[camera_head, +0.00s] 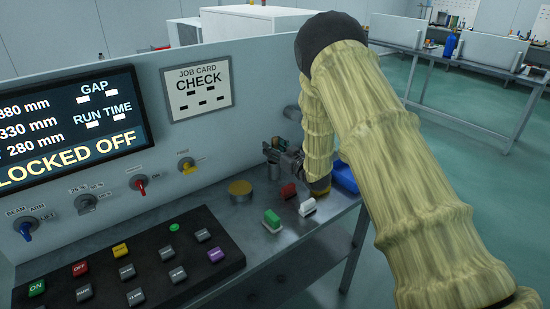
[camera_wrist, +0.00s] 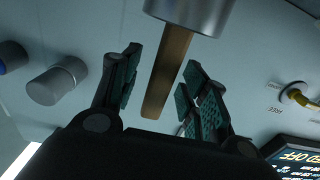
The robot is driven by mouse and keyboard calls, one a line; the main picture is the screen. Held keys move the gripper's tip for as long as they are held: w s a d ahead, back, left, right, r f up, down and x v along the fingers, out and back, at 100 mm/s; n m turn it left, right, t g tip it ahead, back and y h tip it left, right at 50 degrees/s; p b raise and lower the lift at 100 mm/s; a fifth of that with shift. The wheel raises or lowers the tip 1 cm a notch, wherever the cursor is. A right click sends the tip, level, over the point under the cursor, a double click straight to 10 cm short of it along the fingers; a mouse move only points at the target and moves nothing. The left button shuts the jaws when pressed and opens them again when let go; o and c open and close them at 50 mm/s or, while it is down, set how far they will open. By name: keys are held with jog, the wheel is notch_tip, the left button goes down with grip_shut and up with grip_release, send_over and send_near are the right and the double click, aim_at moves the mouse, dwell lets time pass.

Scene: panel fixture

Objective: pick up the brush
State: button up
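A flat wooden handle (camera_wrist: 168,72), seemingly the brush's, sticks out of a metal cup (camera_wrist: 192,12) in the wrist view, where the picture is turned over. Its other end is hidden inside the cup. My gripper (camera_wrist: 165,85) is open around the handle, with a pad on each side and gaps showing between pads and handle. In the head view my gripper (camera_head: 272,152) is small and dark beside the panel, just above the metal cup (camera_head: 274,172). The handle is too small to make out there.
A yellow-topped disc (camera_head: 240,188) is left. The upright panel with knobs (camera_head: 140,185) stands close behind; a button box (camera_head: 130,265) fills the front left.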

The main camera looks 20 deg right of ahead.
grip_shut()
